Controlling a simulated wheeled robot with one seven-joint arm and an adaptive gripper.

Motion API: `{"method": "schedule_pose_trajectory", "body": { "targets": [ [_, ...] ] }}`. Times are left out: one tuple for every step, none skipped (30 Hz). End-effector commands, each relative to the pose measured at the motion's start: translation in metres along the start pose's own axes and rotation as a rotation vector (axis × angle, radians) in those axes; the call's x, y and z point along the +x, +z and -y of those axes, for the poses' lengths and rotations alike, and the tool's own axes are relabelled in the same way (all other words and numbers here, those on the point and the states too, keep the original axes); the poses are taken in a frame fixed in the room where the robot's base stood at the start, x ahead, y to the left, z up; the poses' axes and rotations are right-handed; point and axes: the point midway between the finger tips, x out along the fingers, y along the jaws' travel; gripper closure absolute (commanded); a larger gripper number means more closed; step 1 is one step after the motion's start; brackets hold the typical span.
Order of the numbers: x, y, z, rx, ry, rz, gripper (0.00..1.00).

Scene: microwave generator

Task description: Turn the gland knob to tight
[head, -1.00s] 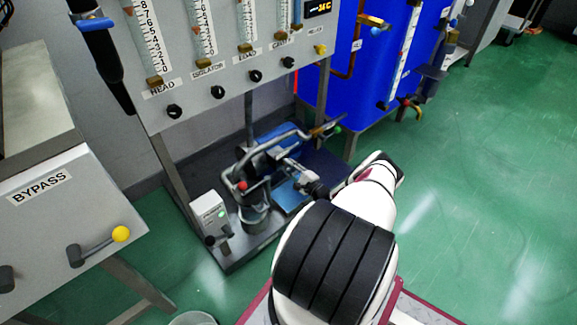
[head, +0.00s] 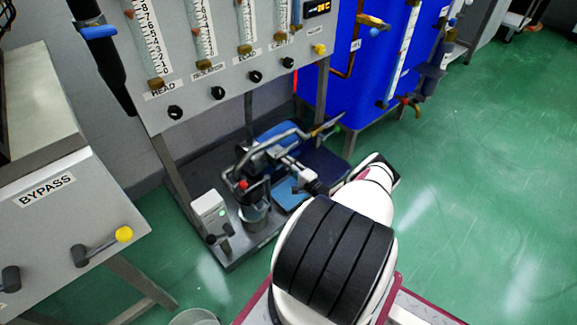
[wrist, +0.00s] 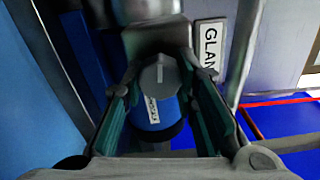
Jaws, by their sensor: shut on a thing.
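The gland knob (wrist: 159,76) shows in the wrist view as a grey round face with a pale pointer line, which stands nearly upright in the picture. A blue round body with a small white label (wrist: 152,110) sits just below it. My gripper (wrist: 163,82) has one finger on each side of the knob and is shut on it. A white sign reading "GLAN" (wrist: 209,48), cut off at the finger, is at the upper right. In the head view, my arm hides most of the gripper, and I cannot make out the knob.
The pump skid (head: 232,248) stands on the floor under the flowmeter panel (head: 230,70). A blue tank (head: 375,75) is behind it at the right. The bypass cabinet (head: 60,220) is at the left. Green floor (head: 480,200) is open at the right.

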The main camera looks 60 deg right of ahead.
Motion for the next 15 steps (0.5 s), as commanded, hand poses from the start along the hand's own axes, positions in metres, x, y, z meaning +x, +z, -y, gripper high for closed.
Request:
{"method": "schedule_pose_trajectory", "body": {
  "targets": [
    [-0.0005,-0.0007,-0.0009,0.000,0.002,-0.002,1.00],
    [-0.0005,-0.0007,-0.0009,0.001,0.002,-0.002,1.00],
    [-0.0005,-0.0007,-0.0009,0.001,0.002,-0.002,1.00],
    [-0.0005,-0.0007,-0.0009,0.001,0.002,-0.002,1.00],
    [-0.0005,-0.0007,-0.0009,0.001,0.002,-0.002,1.00],
    [-0.0005,-0.0007,-0.0009,0.001,0.002,-0.002,0.64],
    [-0.0005,-0.0006,-0.0008,0.001,0.002,-0.002,0.58],
    [-0.0005,-0.0006,-0.0008,0.001,0.002,-0.002,0.53],
    [-0.0004,-0.0005,-0.0007,0.001,0.002,-0.002,0.53],
    [-0.0004,-0.0005,-0.0006,0.001,0.002,-0.001,0.53],
    [-0.0003,-0.0004,-0.0006,0.002,0.001,-0.001,0.53],
    [-0.0003,-0.0003,-0.0005,0.002,0.001,-0.001,0.53],
    [-0.0003,-0.0003,-0.0005,0.002,0.001,-0.001,0.53],
    [-0.0002,-0.0003,-0.0004,0.002,0.001,-0.001,0.53],
    [-0.0002,-0.0003,-0.0004,0.002,0.001,-0.001,0.53]
  ]
}}
